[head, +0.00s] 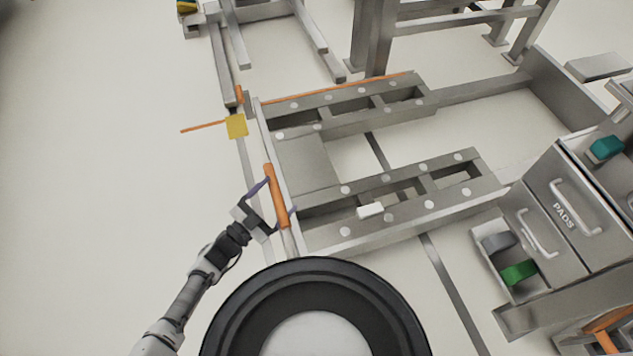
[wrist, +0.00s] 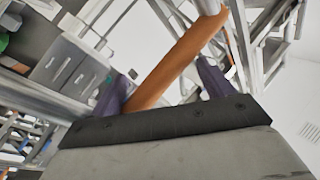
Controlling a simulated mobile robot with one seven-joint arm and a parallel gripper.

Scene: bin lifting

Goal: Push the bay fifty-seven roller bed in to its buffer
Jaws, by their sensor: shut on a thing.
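The roller bed (head: 262,140) is a grey metal frame low over the floor, with two side rails dotted with round rollers. An orange handle bar (head: 276,196) is fixed along its left end. My gripper (head: 277,201) is at this handle, with its purple fingers on either side of it. In the wrist view the orange handle (wrist: 175,62) runs slantwise between the two purple fingers (wrist: 165,88), which are shut on it. The bed's right part runs between grey rails toward the back right. No bay number is readable.
A yellow square plate (head: 236,126) with a thin orange rod stands by the bed's far left corner. A grey drawer cabinet marked PADS (head: 563,209) stands at right. The floor at left is clear.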

